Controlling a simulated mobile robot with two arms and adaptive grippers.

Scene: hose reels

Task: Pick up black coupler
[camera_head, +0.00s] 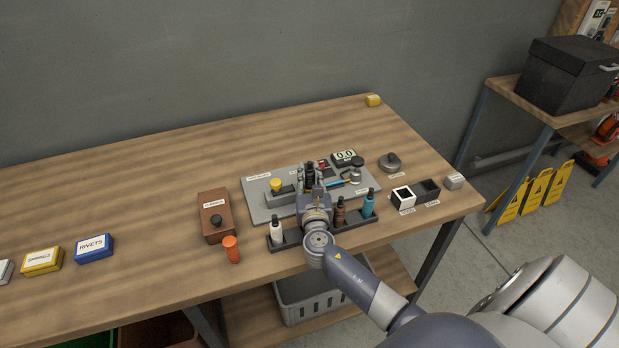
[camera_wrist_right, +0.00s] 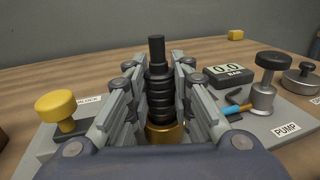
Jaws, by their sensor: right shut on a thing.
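The black coupler (camera_wrist_right: 158,88) stands upright between the fingers of my right gripper (camera_wrist_right: 160,75) in the right wrist view. It is a ribbed black cylinder with a narrower top, above a brass-coloured ring (camera_wrist_right: 165,134). The fingers are shut on it from both sides. In the head view my right gripper (camera_head: 310,180) is over the grey board (camera_head: 262,210) on the workbench, with the coupler's dark top (camera_head: 309,167) showing between the fingers. I cannot tell whether the coupler is clear of the board. My left gripper is not in view.
A yellow knob (camera_wrist_right: 62,109) is left of the gripper. A gauge with a display (camera_wrist_right: 229,73) and the pump (camera_wrist_right: 264,92) are to its right. A rack (camera_head: 291,241) with several bottles lies in front. The bench's left middle is clear.

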